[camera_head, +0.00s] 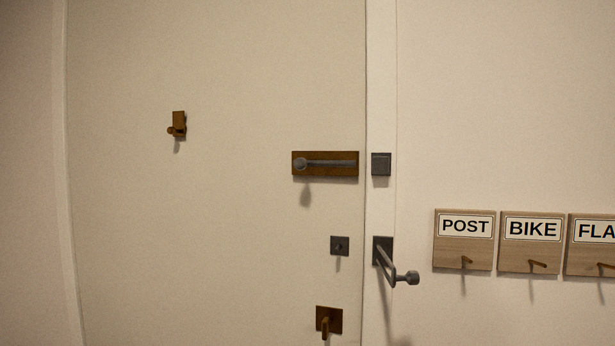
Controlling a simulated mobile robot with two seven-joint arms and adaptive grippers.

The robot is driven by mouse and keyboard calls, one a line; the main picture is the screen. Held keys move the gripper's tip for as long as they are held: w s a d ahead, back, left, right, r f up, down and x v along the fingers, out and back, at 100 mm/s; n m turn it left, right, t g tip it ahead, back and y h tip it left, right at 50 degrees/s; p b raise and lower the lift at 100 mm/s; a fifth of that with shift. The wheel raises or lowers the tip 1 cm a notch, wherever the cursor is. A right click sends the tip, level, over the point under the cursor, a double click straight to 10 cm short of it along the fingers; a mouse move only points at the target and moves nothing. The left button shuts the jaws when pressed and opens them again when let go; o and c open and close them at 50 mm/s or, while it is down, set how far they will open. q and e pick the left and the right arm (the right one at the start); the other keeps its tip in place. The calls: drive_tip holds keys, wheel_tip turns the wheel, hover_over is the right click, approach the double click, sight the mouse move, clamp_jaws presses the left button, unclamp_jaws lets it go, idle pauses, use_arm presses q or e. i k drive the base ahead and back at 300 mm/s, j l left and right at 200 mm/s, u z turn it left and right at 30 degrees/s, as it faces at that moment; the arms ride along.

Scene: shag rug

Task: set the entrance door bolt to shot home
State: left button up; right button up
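The entrance door (220,230) is a pale flat panel and looks closed against its frame. The bolt (330,163) sits near its right edge: a brown plate carrying a grey horizontal rod with a round knob (300,164) at the left end. The rod's right end stops near the plate's right edge, and a gap lies between it and the dark square keeper (381,164) on the frame. Neither of my grippers is in view.
A grey arm with a knobbed end (408,278) juts from a frame plate below the keeper. A small dark square plate (340,246), a brown latch (328,321) and a brown fitting (178,125) are on the door. Wooden hook boards (464,254) hang right. Space before the bolt is clear.

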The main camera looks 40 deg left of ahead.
sight(300, 163)
drive_tip(key=u, duration=1.05)
